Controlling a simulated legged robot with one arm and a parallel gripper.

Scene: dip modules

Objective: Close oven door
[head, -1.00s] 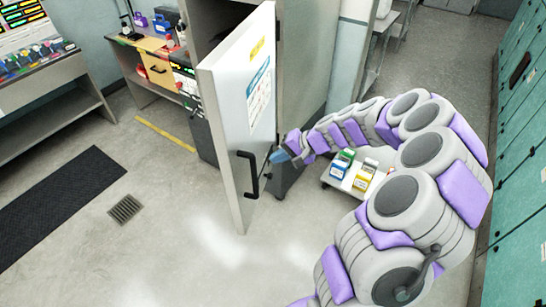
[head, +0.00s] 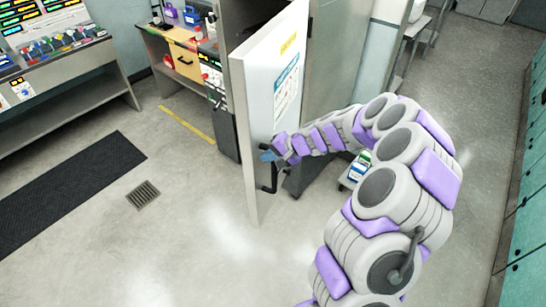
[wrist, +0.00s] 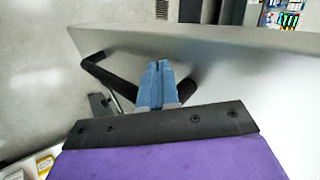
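The oven door (head: 262,95) is a tall white panel standing wide open, with a yellow label and a posted sheet on its face. Its black bar handle (head: 273,180) is low on the door near the free edge. My gripper (head: 267,155) is at the handle's upper part, on the sheet side of the door. In the wrist view, the blue fingers (wrist: 157,80) are together and point toward the door face. The black handle (wrist: 110,78) runs close beside and behind them. I cannot tell whether the bar is between the fingers.
The grey oven cabinet (head: 335,55) stands behind the door. A small cart (head: 347,182) with bottles is partly hidden behind my arm. A workbench (head: 172,45) is at the back left, a console (head: 60,60) further left. Open floor with a dark mat (head: 70,190) lies left.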

